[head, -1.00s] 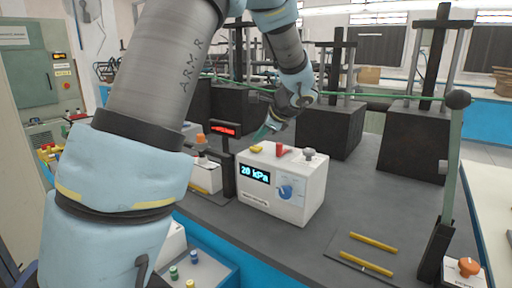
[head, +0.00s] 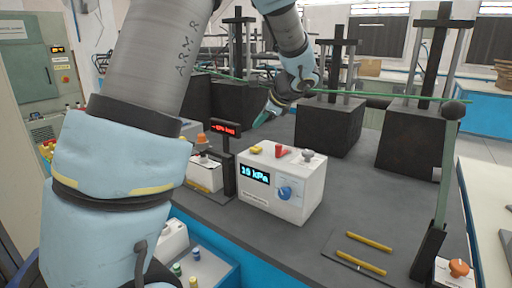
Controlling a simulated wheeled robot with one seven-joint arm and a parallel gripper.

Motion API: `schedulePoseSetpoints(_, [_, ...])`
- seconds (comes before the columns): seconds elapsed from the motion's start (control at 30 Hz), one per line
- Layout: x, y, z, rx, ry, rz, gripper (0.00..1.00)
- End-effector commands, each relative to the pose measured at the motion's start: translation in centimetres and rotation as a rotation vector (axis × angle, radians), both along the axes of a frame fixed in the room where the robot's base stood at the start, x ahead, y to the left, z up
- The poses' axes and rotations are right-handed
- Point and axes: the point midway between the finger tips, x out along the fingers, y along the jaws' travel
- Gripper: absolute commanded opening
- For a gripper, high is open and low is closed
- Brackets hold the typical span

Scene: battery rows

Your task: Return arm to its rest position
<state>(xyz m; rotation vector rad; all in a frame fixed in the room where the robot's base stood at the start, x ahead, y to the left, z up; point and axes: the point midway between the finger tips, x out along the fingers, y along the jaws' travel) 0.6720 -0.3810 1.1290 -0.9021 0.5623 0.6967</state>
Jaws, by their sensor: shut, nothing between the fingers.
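My arm (head: 160,60) crosses the left half of the head view, from the lower left up past the top edge and down to my gripper. My gripper (head: 262,119) hangs above and behind the white control box, at its left side. It is shut, with nothing held, and is apart from the box. The white control box (head: 310,193) stands on the grey bench.
A small red-lit display (head: 226,129) stands on a post left of the box. A lever (head: 445,165) with a black ball rises at the right. Two yellow rods (head: 361,262) lie in front. Dark blocks (head: 328,130) with posts stand behind. A green line (head: 390,96) crosses near my gripper.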

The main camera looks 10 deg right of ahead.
Motion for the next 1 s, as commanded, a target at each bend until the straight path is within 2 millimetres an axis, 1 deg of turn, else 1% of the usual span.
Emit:
schedulePoseSetpoints(0.3, [0.0,0.0,0.0,0.000,0.000,0.000,0.00])
schedulePoseSetpoints(0.37, [-0.1,0.4,-0.1,-0.007,0.004,0.011,0.00])
schedulePoseSetpoints(0.47, [-0.8,2.4,-1.0,-0.059,0.035,0.082,0.00])
schedulePoseSetpoints(0.53, [-2.0,5.3,-2.3,-0.138,0.075,0.191,0.00])
schedulePoseSetpoints(0.57, [-2.8,6.7,-3.0,-0.185,0.096,0.252,0.00])
schedulePoseSetpoints(0.6, [-4.2,8.8,-4.1,-0.254,0.124,0.353,0.00])
schedulePoseSetpoints(0.63, [-5.4,10.5,-4.8,-0.314,0.145,0.441,0.00])
schedulePoseSetpoints(0.67, [-6.8,12.0,-5.6,-0.377,0.163,0.534,0.00])
schedulePoseSetpoints(0.7, [-8.6,13.9,-6.5,-0.461,0.183,0.661,0.00])
schedulePoseSetpoints(0.77, [-11.4,16.2,-7.7,-0.581,0.199,0.851,0.00])
schedulePoseSetpoints(0.8, [-13.1,17.4,-8.4,-0.656,0.202,0.974,0.00])
schedulePoseSetpoints(0.9, [-16.7,19.6,-9.5,-0.816,0.188,1.253,0.00])
schedulePoseSetpoints(1.0, [-19.3,20.9,-10.3,-0.928,0.162,1.462,0.00])
